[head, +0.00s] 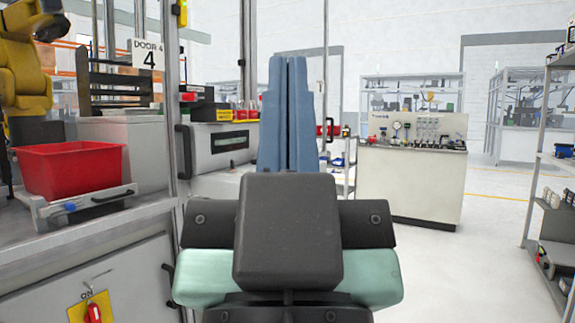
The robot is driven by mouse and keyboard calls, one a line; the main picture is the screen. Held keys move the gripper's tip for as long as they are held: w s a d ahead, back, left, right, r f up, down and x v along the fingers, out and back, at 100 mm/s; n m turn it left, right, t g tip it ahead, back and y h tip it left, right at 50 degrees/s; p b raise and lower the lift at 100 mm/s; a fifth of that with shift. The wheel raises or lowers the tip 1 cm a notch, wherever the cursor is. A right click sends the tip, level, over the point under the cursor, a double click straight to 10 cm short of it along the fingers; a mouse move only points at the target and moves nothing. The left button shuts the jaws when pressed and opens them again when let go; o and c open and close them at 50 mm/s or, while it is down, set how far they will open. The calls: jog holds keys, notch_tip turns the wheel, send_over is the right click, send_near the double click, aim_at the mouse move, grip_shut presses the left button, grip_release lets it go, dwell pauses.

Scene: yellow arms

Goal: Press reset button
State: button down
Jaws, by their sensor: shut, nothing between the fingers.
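My gripper (288,64) is in the middle of the head view, seen from behind. Its two long blue-grey fingers lie side by side, shut with nothing between them, and point away from me. Its dark body and pale green sides fill the lower middle and hide what is behind them. I cannot make out a button marked reset. A red knob or switch (93,313) on a yellow plate (82,305) is on the cabinet front at the lower left, well left of my gripper. A yellow device (181,12) is on the post at the top left.
A red bin (68,171) sits on a grey tray (80,208) at the left, near a yellow robot arm (25,65). A metal post (171,90) stands left of my gripper. A white bench (412,178) with gauges is behind right. Open floor (480,270) lies right, beside a shelf (550,200).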

jog(key=shift+r, duration=0.1)
notch_tip(320, 180, up, 31)
jog(key=p, duration=3)
jog(key=shift+f+p, duration=0.2)
jog(key=shift+p, duration=0.2)
jog(key=shift+a, duration=0.2)
